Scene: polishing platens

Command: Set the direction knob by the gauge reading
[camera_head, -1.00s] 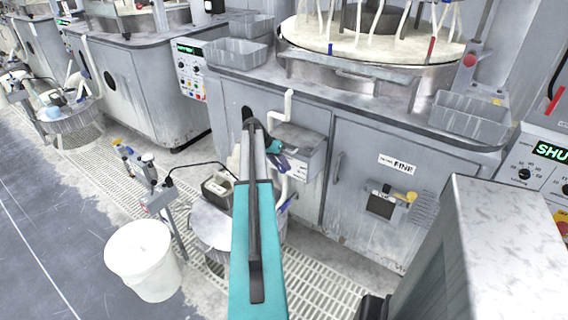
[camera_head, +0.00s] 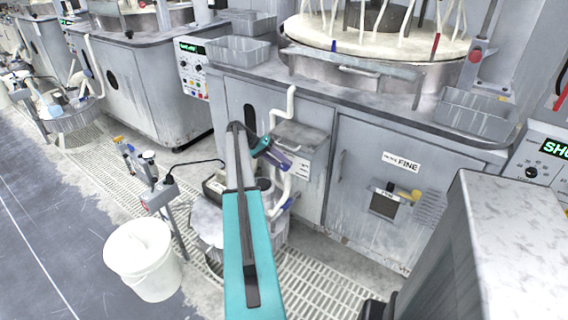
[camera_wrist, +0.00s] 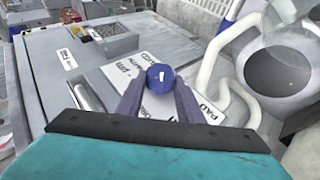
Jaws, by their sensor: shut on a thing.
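In the wrist view, my gripper (camera_wrist: 160,98) has its two purple-grey fingers closed around a round blue knob (camera_wrist: 160,77). The knob sits over a grey box with white label plates (camera_wrist: 128,72); their lettering is only partly readable. I cannot tell any gauge reading in either view.
A white pipe with blue handles (camera_head: 288,200) runs next to the box. A cabinet door labelled FINE (camera_head: 401,162) is right of it. A control panel with a green display (camera_head: 553,150) is at the right edge. A white bucket (camera_head: 140,258) stands on the floor at left.

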